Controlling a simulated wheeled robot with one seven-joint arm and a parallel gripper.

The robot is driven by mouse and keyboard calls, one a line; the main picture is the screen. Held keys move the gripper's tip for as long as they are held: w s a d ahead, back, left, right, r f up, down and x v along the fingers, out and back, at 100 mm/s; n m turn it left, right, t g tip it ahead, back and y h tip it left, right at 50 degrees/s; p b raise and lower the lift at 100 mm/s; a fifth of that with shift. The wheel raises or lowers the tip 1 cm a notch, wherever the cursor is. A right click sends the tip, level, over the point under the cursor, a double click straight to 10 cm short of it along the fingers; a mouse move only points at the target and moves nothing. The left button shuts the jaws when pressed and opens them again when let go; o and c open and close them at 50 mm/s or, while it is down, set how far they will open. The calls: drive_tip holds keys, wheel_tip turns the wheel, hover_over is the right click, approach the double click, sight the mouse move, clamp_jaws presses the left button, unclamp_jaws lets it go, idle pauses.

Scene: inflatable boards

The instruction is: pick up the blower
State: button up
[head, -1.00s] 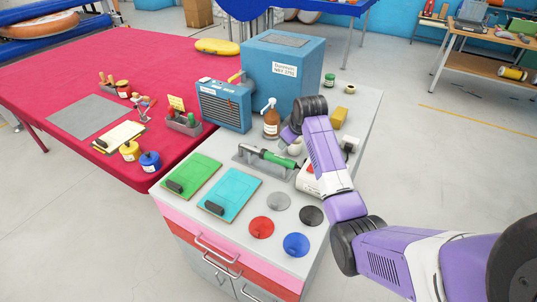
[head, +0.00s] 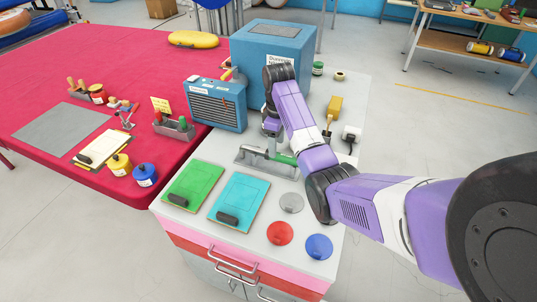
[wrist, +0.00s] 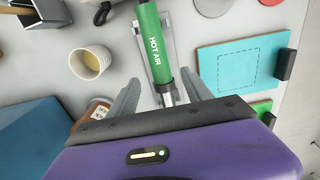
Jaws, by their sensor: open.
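The blower is a green hot-air tool with a silver nozzle, lying on a grey stand (head: 250,158) on the cabinet top. In the head view its green handle (head: 285,159) shows past my arm. In the wrist view the blower (wrist: 153,40) reads "HOT AIR" and its nozzle points toward my gripper. My gripper (wrist: 160,92) is open, one finger on each side of the nozzle end. I cannot tell how far above it the fingers are. In the head view my gripper (head: 271,143) is over the stand's back part, partly hidden by my arm.
A cup (wrist: 91,62) and a brown bottle (wrist: 96,112) are close to my left finger in the wrist view. A blue box (head: 275,50) and a blue heater (head: 216,104) stand behind. Green (head: 194,185) and cyan (head: 240,200) boards lie in front.

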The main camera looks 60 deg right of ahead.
sight(277, 159)
drive_tip(key=shift+s+f+p, duration=0.2)
drive_tip(key=shift+f+p, duration=0.6)
drive_tip(key=shift+f, duration=3)
clamp_jaws()
